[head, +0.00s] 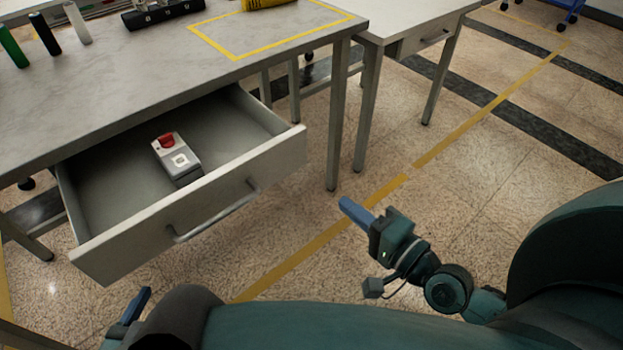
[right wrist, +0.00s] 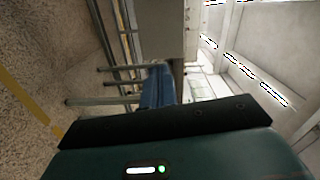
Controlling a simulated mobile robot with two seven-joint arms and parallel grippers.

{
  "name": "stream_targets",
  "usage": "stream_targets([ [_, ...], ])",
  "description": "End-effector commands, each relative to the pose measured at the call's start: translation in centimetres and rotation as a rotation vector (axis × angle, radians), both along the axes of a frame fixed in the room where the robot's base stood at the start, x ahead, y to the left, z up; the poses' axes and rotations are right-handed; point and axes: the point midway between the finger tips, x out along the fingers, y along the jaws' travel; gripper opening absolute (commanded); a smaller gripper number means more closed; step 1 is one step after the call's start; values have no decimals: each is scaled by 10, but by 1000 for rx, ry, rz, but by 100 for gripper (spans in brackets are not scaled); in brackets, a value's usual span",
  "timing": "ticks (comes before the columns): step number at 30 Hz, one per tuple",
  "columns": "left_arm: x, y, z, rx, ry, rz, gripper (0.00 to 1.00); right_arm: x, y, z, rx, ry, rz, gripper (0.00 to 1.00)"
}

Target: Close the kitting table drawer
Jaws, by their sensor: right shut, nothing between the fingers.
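The kitting table drawer (head: 190,218) is pulled well out from under the grey tabletop (head: 150,80) in the head view. It has a bar handle (head: 215,215) on its front. A grey box-like device with a red top part (head: 178,160) lies inside the drawer. My right gripper (head: 356,212) is shut and empty, to the right of the drawer front and apart from it. Its blue fingers also show in the right wrist view (right wrist: 157,88). My left gripper (head: 138,305) shows only in part at the bottom left, below the drawer; its jaws cannot be made out.
Green, black and white cylinders (head: 45,35) and a black holder (head: 163,13) stand on the tabletop. A yellow object (head: 268,3) sits by a yellow taped outline. A second table (head: 415,20) with a shut drawer stands behind right. The floor between me and the drawer is clear.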

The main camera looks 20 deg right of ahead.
Motion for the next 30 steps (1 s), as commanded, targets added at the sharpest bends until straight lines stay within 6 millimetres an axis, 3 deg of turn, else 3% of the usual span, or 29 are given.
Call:
stream_targets([
  [1, 0, 0, -8, 5, -10, -3, 76, 2, -5, -7, 60, 6, -10, 0],
  [8, -1, 1, -1, 9, -21, -3, 76, 16, -9, 0, 147, 15, -31, 0],
  [21, -3, 5, 11, -19, -23, 20, 76, 98, 22, 0, 146, 15, -29, 0],
  [30, -3, 6, 11, -22, -24, 22, 76, 133, 35, -2, 140, 18, -27, 0],
])
